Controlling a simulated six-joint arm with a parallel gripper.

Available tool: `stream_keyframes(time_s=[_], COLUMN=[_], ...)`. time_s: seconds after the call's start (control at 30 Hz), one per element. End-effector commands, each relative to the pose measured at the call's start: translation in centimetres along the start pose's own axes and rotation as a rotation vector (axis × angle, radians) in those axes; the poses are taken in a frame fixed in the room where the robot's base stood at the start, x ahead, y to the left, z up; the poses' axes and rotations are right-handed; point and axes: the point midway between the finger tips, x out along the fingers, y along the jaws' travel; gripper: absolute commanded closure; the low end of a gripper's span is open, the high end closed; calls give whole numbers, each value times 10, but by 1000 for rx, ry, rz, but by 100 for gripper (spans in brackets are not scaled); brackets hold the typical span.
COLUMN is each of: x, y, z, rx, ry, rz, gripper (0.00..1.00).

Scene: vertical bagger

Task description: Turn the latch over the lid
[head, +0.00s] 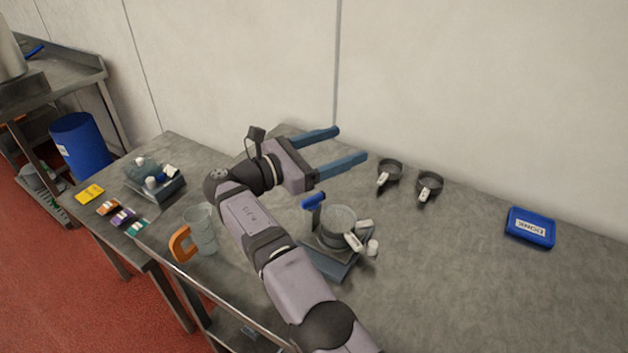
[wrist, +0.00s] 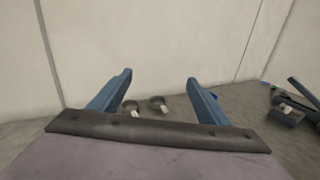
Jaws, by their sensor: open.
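A grey fixture (head: 328,262) stands on the metal table, partly behind my forearm in the head view. It bears a round grey vessel or lid (head: 341,218); I cannot tell which. A blue-ended lever (head: 313,200), perhaps the latch, stands at its left side. White tagged pieces (head: 355,241) sit at its right front. In the wrist view, a dark piece with a blue part (wrist: 290,108) shows at the right edge, possibly this fixture. My gripper (head: 345,146) is open and empty, raised and pointing towards the wall; its blue fingers also show in the wrist view (wrist: 160,77).
Two dark round pieces with white tags (head: 389,171) (head: 429,184) lie near the wall. A blue "DONE" tray (head: 530,227) is at right. A clear jug with an orange handle (head: 201,229), a loaded tray (head: 172,191) and coloured cards (head: 121,216) are at left. The right table front is clear.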

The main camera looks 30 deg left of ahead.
Motion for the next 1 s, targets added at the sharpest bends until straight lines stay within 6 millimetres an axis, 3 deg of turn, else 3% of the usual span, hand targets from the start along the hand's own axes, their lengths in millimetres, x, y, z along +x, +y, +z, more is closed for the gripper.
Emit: stream_keyframes(time_s=[0.03,0.2,0.3,0.37,0.5,0.67,0.9,1.0], x=[23,97,133,150,163,137,39,-4], y=[-10,-61,-95,-111,-128,-122,-89,-73], z=[36,136,163,164,136,79,-18,-47], rx=[45,158,185,194,241,381,676,834], ry=[1,0,80,172,428,736,1203,1368], rz=[-39,-171,-241,-266,-268,-265,-404,-541], gripper=[30,30,30,30,30,30,30,30])
